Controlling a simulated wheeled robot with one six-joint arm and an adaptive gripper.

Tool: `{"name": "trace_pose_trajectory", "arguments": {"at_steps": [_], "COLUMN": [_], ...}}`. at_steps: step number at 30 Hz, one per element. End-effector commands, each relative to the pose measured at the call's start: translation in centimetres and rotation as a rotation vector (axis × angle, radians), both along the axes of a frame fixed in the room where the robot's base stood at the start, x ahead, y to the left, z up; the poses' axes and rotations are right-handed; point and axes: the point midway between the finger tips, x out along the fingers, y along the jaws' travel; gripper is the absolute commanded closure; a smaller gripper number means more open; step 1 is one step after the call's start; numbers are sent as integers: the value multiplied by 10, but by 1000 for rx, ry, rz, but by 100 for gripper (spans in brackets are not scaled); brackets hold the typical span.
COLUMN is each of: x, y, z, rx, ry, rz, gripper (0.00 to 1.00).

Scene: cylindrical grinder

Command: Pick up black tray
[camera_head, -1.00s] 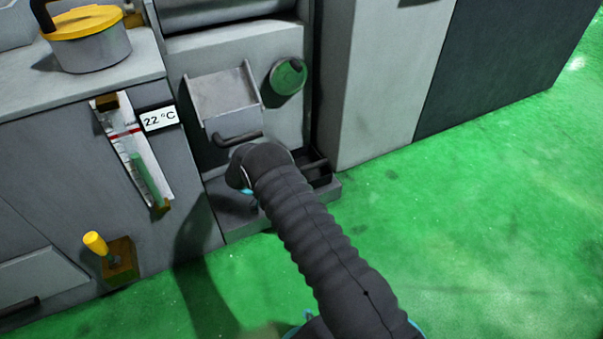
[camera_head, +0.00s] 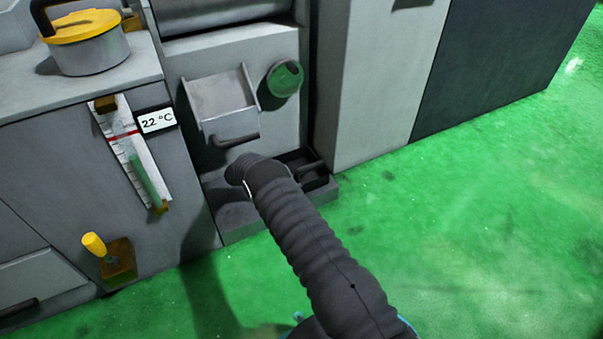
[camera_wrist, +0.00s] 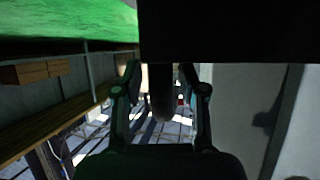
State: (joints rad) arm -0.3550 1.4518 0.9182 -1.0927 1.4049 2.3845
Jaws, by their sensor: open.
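The black tray (camera_head: 318,177) sits low at the foot of the grey machine in the head view, partly hidden behind my arm. A dark bar, perhaps its handle, crosses it. In the wrist view a large black shape (camera_wrist: 230,30) fills the top right; it looks like the tray, but I cannot be sure. My gripper (camera_wrist: 160,75) is open in the wrist view. A dark rounded bar (camera_wrist: 162,98) shows between its two fingers; I cannot tell whether they touch it. In the head view my gripper is hidden by my arm.
Above the tray, a grey open drawer (camera_head: 222,95) with a dark handle and a green round knob (camera_head: 285,78) stick out. A yellow-handled lever (camera_head: 95,245) is at lower left. A light grey cabinet (camera_head: 378,80) stands close on the right. Green floor (camera_head: 470,230) is clear.

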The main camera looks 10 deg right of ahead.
Motion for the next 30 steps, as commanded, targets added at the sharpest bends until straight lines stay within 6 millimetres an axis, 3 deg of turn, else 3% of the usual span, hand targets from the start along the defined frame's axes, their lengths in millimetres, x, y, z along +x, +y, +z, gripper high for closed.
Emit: {"name": "trace_pose_trajectory", "arguments": {"at_steps": [5, 15, 23, 28, 30], "x": [1, 5, 6, 6, 6], "y": [-9, -48, -51, -51, -51], "z": [-4, -24, -25, -25, -25], "rx": [-1, 0, 0, 0, 0], "ry": [1, 2, 0, 0, 0], "rz": [-2, -2, -1, -1, -1], "gripper": [59, 59, 59, 100, 100]}}
